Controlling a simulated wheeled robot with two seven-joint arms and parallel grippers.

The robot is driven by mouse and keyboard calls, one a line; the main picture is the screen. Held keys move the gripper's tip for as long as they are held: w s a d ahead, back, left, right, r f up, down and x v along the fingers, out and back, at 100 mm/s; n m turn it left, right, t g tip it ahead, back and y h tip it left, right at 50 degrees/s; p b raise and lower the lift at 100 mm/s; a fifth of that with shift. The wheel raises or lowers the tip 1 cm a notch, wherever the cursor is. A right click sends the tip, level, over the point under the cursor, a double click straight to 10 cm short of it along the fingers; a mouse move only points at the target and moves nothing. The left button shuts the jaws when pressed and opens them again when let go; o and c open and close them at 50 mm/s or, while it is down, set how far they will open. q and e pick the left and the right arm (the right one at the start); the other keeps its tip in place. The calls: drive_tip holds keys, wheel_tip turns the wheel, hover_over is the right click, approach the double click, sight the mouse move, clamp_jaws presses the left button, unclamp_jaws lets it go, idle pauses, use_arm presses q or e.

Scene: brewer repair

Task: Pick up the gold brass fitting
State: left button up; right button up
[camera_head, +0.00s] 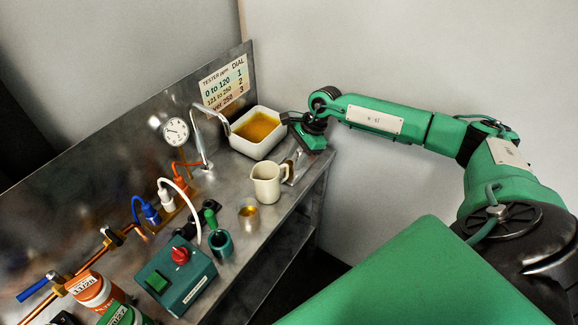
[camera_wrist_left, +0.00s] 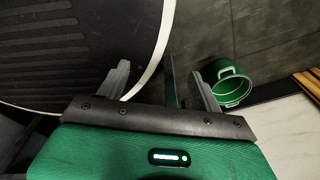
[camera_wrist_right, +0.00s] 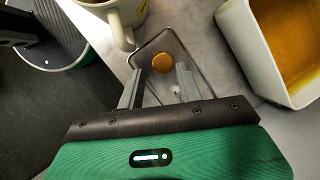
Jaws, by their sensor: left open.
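A small round gold piece, which looks like the gold brass fitting (camera_wrist_right: 162,63), lies in a clear shallow tray (camera_wrist_right: 190,55) in the right wrist view. My right gripper (camera_wrist_right: 160,78) is open, with its two fingertips just short of the piece and nothing between them. In the head view my right gripper (camera_head: 297,152) is over the counter's right end, beside the cream mug (camera_head: 266,186); the fitting cannot be made out there. My left gripper (camera_wrist_left: 158,72) is open and empty in the left wrist view, and is out of the head view.
A white basin of amber liquid (camera_head: 257,132) stands close behind the right gripper. A green bucket (camera_wrist_left: 230,85) is on the floor near my left gripper.

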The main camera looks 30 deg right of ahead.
sight(290, 163)
drive_tip(key=x, duration=0.1)
drive_tip(key=p+x, duration=0.1)
drive_tip(key=x, duration=0.1)
drive_tip(key=shift+w+a+f, duration=0.15)
drive_tip(key=shift+a, duration=0.2)
drive_tip(key=shift+f, duration=0.3)
drive_tip(key=c, duration=0.6)
use_arm(q)
drive_tip(key=shift+s+r, duration=0.25)
drive_tip(key=shift+r, duration=0.25)
drive_tip(key=shift+s+r, duration=0.25)
drive_tip(key=shift+r, duration=0.25)
use_arm(e)
drive_tip(key=shift+c, duration=0.2)
